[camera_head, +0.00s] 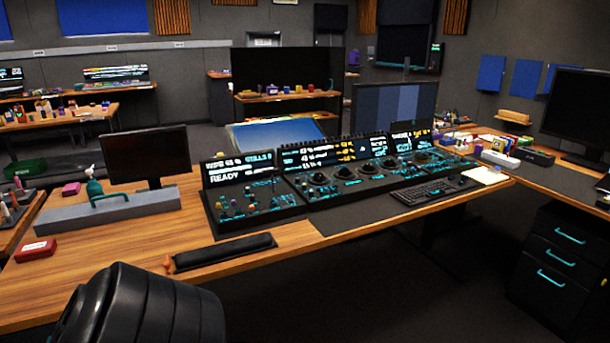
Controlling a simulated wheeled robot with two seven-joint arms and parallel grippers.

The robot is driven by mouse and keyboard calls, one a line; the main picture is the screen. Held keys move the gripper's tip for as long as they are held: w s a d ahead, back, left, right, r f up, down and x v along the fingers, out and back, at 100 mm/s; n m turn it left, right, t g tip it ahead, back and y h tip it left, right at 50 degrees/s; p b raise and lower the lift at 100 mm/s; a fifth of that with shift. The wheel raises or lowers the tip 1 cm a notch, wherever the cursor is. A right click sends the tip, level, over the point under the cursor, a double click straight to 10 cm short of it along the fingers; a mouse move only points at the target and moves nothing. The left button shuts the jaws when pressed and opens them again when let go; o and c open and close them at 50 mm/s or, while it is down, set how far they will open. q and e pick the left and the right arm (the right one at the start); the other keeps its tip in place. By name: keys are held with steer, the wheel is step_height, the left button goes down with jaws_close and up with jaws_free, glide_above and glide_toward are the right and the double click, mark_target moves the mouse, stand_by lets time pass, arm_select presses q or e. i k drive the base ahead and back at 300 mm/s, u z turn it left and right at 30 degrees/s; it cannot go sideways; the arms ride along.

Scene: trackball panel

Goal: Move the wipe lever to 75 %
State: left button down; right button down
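The control panel (330,180) stands on the wooden desk. Its left section has a screen (236,170) reading "WIPE", a percentage too small to read surely, "STILLS" and "READY". Below that screen are several small levers and knobs (240,203) with coloured tops. I cannot tell which of them is the wipe lever, nor its position. The middle and right sections carry dark trackballs or dials (320,178) and lit screens. Neither of my grippers is in view.
A black padded bar (222,252) lies in front of the panel's left section. A keyboard (432,191) lies at right. A monitor (146,157), grey case (108,212) and red box (36,250) stand left. A black ribbed shape (140,305) fills the lower left.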

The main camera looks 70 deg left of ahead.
mark_target(271, 172)
steer(key=u, duration=0.2)
steer(key=i, duration=1.8)
steer(key=u, duration=0.8)
